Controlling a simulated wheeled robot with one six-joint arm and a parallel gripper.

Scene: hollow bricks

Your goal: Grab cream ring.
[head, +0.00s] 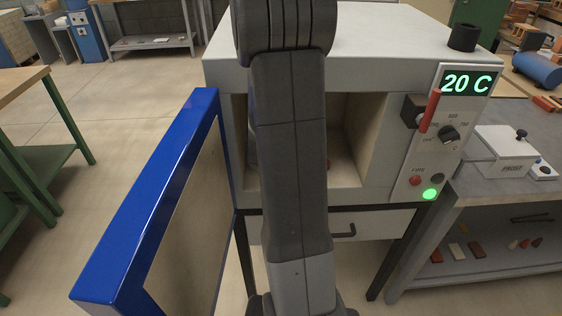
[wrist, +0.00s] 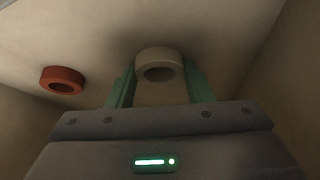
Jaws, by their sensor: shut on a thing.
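The cream ring (wrist: 159,57) sits between the two green fingers of my gripper (wrist: 160,82) in the wrist view. My gripper is shut on it, one finger at each side. Whether the ring touches the pale surface behind it I cannot tell. In the head view my arm reaches into the open kiln (head: 376,135) and hides most of the chamber. My gripper and the cream ring do not show clearly there.
A red-brown ring (wrist: 62,80) lies left of my gripper inside the chamber, apart from it. The chamber walls are close on both sides. The blue kiln door (head: 150,195) stands open at the left. The kiln display (head: 467,83) reads 20 C.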

